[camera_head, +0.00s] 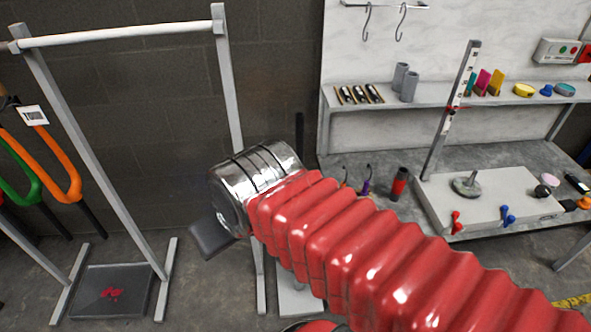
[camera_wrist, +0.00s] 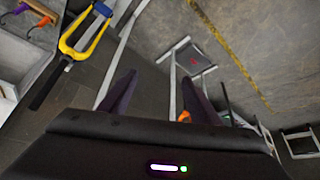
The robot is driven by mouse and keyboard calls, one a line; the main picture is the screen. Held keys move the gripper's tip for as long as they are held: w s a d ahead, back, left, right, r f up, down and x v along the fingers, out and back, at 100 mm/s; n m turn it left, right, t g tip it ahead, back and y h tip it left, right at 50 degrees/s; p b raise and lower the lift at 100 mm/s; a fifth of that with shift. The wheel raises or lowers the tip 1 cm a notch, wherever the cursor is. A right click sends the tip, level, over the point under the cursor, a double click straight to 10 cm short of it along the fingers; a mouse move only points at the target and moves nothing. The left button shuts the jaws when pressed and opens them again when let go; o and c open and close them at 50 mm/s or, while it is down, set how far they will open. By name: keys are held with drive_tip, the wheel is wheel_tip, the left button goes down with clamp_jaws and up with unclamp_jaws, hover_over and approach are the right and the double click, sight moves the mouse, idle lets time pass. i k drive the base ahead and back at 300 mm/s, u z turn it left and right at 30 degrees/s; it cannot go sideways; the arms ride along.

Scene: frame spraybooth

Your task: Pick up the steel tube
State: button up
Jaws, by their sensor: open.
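I cannot single out the steel tube with certainty. Two short grey cylinders, one (camera_head: 399,77) behind the other (camera_head: 409,86), stand upright on the wall shelf in the head view; their material is unclear. My gripper (camera_wrist: 159,77) shows in the wrist view with its two dark fingers spread apart. It is open and nothing is visibly held between them. In the head view, my red sleeved arm and silver wrist hide most of the gripper; only a dark part shows beside the white rack. The gripper is far from the grey cylinders.
A white rack (camera_head: 92,148) stands left, with orange (camera_head: 62,172) and green (camera_head: 22,180) forks hanging beside it. A dark tray (camera_head: 112,292) lies on the floor. The shelf (camera_head: 450,95) and workbench (camera_head: 480,160) carry small items. A yellow fork (camera_wrist: 82,35) shows in the wrist view.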

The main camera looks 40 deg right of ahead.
sight(400, 180)
drive_tip(key=z, duration=1.9)
drive_tip(key=k, duration=0.3)
drive_tip(key=z, duration=0.2)
drive_tip(key=i, duration=0.5)
drive_tip(key=z, duration=0.05)
